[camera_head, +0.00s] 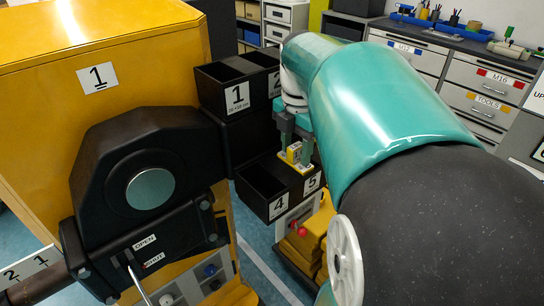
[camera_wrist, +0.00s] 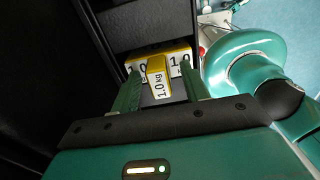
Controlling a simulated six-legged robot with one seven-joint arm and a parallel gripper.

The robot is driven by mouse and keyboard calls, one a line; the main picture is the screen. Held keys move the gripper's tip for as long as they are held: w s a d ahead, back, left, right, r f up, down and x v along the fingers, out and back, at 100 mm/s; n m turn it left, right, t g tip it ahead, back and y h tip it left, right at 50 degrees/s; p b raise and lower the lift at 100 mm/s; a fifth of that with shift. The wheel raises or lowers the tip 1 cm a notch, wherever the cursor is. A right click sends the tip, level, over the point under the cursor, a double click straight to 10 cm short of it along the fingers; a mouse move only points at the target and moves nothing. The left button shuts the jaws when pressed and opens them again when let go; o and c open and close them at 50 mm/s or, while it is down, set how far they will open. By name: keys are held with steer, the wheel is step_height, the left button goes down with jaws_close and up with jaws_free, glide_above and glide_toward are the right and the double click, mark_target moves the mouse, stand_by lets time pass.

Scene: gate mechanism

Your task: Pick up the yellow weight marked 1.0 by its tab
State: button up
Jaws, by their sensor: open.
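The yellow weight marked 1.0 (camera_wrist: 158,78) shows in the wrist view, with white 1.0 labels on its body and its upright tab marked "1.0 kg". My gripper (camera_wrist: 160,70) is open, with one green finger on each side of the tab. Both fingers look apart from the tab, though contact is hard to judge. In the head view the weight (camera_head: 295,157) shows as a small yellow and white block over the black bin marked 4 and 5. My gripper (camera_head: 297,150) points down at it there. What lies under the weight is mostly hidden.
The black bin marked 4 and 5 (camera_head: 263,205) stands below another black bin marked 1 (camera_head: 238,97). A yellow cabinet with a black gate mechanism (camera_head: 140,190) fills the left. Dark walls crowd the wrist view's left. Blue floor (camera_head: 262,283) shows in front.

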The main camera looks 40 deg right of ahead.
steer(key=shift+f, duration=0.25)
jaws_close()
steer(key=shift+r, duration=0.15)
stand_by(1.1)
